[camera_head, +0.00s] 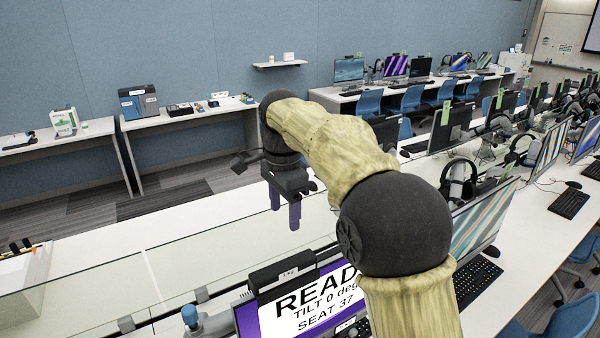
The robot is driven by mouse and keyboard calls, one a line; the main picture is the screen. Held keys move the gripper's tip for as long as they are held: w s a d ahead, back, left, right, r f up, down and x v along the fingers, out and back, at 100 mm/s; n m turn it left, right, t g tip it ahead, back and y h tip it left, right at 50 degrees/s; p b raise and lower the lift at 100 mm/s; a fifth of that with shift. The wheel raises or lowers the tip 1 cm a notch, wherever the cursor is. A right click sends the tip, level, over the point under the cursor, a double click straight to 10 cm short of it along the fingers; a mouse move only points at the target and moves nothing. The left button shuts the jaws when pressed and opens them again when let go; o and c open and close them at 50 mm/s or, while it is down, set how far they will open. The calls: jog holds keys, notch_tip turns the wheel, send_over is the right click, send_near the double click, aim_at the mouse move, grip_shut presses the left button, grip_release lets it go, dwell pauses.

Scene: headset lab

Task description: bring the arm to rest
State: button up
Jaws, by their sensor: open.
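My arm rises from the bottom right of the head view and bends out over the desk row. My gripper (285,210) hangs from its far end with two purple fingers pointing down. The fingers are apart, and nothing shows between them.
A clear glass divider (190,262) runs along the desk at left. A headset (458,182), monitors and keyboards (475,280) stand to the right. Side tables with boxes (138,102) line the blue wall. The white desk top left of my gripper is mostly clear.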

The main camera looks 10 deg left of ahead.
jog(key=d+f+n+b, duration=0.1)
jog(key=d+f+n, duration=0.2)
jog(key=d+f, duration=0.5)
jog(key=s+d+f+n+t+b, duration=0.2)
jog(key=s+d+f+n, duration=0.5)
jog(key=s+d+f, duration=0.7)
jog(key=s+d, duration=0.2)
jog(key=s, duration=0.1)
jog(key=shift+s+d+f+t, duration=0.2)
jog(key=shift+s+d+t, duration=0.1)
